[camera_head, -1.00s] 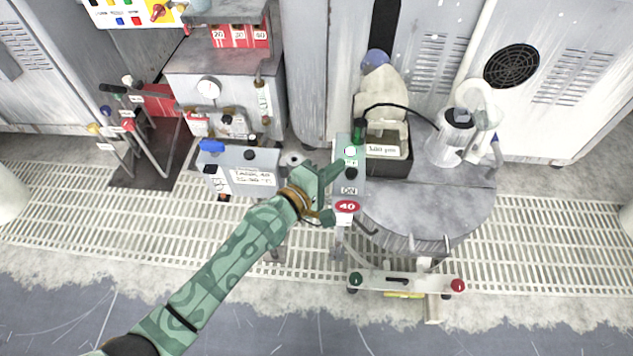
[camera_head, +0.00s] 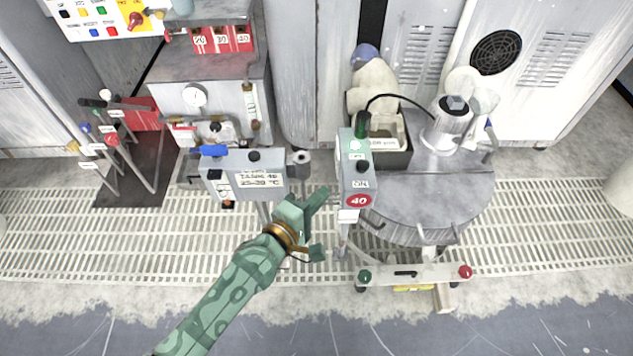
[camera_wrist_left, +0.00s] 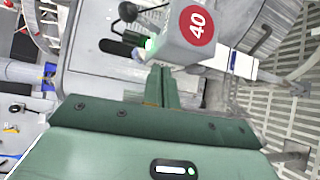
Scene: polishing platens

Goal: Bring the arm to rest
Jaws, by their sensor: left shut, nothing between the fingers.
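My left arm, green with a brass-coloured ring at the wrist, comes in from the lower left in the head view. Its gripper (camera_head: 318,200) is shut and empty. It is in front of and to the left of a grey switch box (camera_head: 352,180) with a green light, an ON label and a red 40 tag (camera_head: 359,201). My right gripper is not in view.
A round grey platen (camera_head: 430,205) stands right of the switch box. A grey box with a temperature label (camera_head: 258,180) stands left of the gripper. A low bar with green and red knobs (camera_head: 412,274) is in front. The grated floor (camera_head: 120,245) at left is open.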

